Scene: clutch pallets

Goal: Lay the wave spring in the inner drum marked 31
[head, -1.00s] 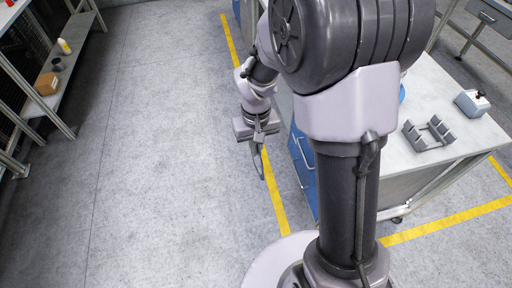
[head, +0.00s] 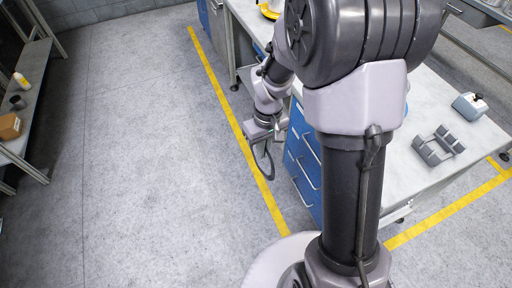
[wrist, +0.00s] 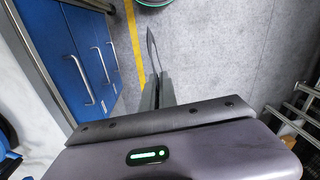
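My gripper (head: 263,138) hangs at the end of my folded arm, left of the workbench and above the floor. Its fingers are closed together in the wrist view (wrist: 156,82). They are shut on a thin dark ring, which looks like the wave spring (wrist: 153,48). The ring is seen nearly edge-on there and hangs as an open loop below the gripper in the head view (head: 271,169). No drum marked 31 can be made out. My arm hides part of the bench top.
The workbench (head: 470,145) has blue drawers (head: 303,165) facing the gripper. The floor between is clear.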

